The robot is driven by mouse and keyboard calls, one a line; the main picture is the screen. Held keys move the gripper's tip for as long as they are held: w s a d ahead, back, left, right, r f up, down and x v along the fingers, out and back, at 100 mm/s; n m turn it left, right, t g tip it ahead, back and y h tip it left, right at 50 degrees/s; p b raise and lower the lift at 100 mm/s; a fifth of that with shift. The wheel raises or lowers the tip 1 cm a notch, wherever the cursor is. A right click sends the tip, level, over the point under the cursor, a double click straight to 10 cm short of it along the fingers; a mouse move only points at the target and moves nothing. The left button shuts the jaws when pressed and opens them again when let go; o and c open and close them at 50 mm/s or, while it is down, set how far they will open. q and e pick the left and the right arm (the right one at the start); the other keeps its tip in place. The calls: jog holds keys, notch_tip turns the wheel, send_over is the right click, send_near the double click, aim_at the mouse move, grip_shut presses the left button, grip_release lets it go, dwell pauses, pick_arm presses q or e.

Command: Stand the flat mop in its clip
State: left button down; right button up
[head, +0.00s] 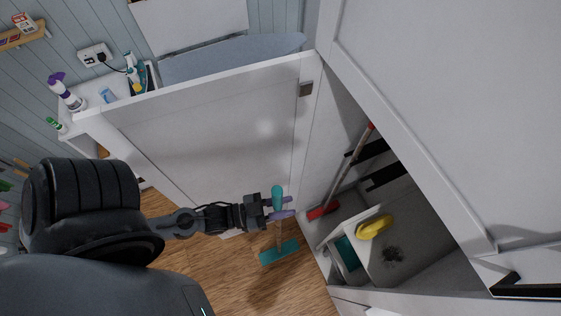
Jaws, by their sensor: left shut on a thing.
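The flat mop (279,253) has a teal head low over the wood floor and a teal grip end that shows at my left gripper. My left gripper (285,207) is shut on the mop's handle, in front of the open white door and left of the tall cabinet's opening. The handle is seen steeply from above, so I cannot tell how upright it is or whether the head touches the floor. Dark bar-like fittings (388,174) show inside the cabinet; I cannot make out which part is the mop's clip. My right gripper is not in view.
A red-headed broom (322,211) leans inside the cabinet (427,250). A yellow item (374,227) and a teal item (347,251) lie lower in it. The open door (205,135) stands behind my gripper. Spray bottles (66,93) stand on a white shelf at left.

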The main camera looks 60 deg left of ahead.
pick_arm(q)
jog(key=w+a+b+x, duration=0.1)
jog(key=a+b+x, duration=0.1)
jog(key=x, duration=1.2)
jog(key=w+a+b+x, duration=0.1)
jog(key=a+x, duration=0.3)
jog(key=x, duration=1.1)
jog(key=shift+w+r+b, duration=0.2)
jog(key=shift+w+b, duration=0.05)
jog(key=shift+b, duration=0.4)
jog(key=shift+w+d, duration=0.1)
jog(key=shift+w, duration=0.1)
dwell(0.9)
jog(key=shift+w+d+b, duration=0.15)
jog(key=shift+w+b, duration=0.35)
jog(key=shift+w, duration=0.85)
jog(key=shift+w, duration=0.15)
